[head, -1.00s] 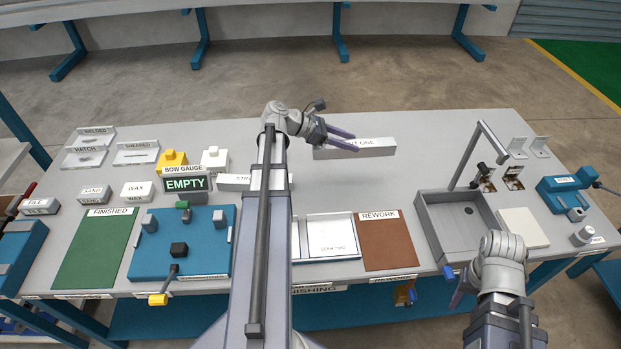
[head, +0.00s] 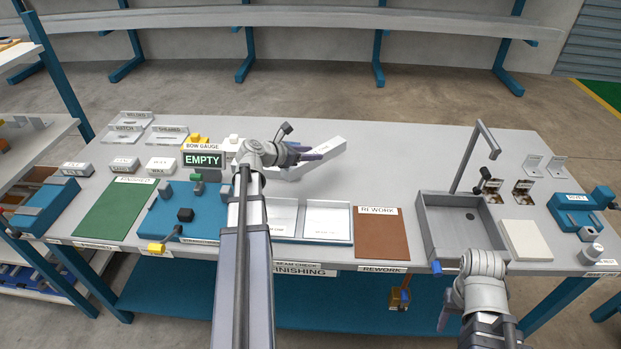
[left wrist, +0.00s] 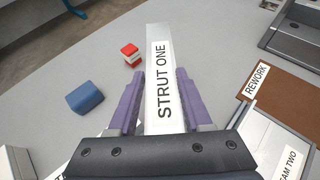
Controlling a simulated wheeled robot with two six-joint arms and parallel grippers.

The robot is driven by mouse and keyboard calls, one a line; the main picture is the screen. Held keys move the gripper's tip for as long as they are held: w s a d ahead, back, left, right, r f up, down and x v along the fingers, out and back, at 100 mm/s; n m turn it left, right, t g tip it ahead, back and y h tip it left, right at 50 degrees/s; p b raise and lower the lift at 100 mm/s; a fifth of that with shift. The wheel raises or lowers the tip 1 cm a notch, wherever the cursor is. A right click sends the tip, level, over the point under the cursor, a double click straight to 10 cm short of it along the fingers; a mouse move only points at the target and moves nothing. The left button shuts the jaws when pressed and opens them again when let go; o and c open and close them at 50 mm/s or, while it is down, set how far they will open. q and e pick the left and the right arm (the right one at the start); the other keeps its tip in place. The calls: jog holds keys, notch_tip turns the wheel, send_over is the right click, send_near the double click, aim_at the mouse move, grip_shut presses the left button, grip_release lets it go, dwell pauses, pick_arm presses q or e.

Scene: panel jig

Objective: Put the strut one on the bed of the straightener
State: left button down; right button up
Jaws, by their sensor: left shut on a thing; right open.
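Strut one (head: 325,153) is a long white bar. My left gripper (head: 312,154) is shut on it, and it points away at a slant over the back middle of the bench. In the left wrist view strut one (left wrist: 158,45) runs between the two purple fingers, its lettering facing the camera. The straightener (head: 160,222) is a blue plate with a dark block and grey posts, at the front left of the bench. My left arm hides its right part. My right gripper (head: 446,312) is open and empty at the front right, by the bench edge.
The bow gauge (head: 203,160) reads EMPTY behind the straightener. A green mat (head: 115,210) lies left of it, and a brown rework mat (head: 380,235) to the right. A grey sink (head: 460,225) stands further right. Red (left wrist: 130,50) and blue (left wrist: 85,97) blocks lie near strut one.

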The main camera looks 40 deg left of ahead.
pick_arm(q)
jog(key=shift+f+b, duration=4)
jog(key=shift+f, duration=0.4)
jog(key=shift+f, duration=0.1)
jog(key=shift+f, duration=0.15)
jog(key=shift+c, duration=1.7)
grip_release()
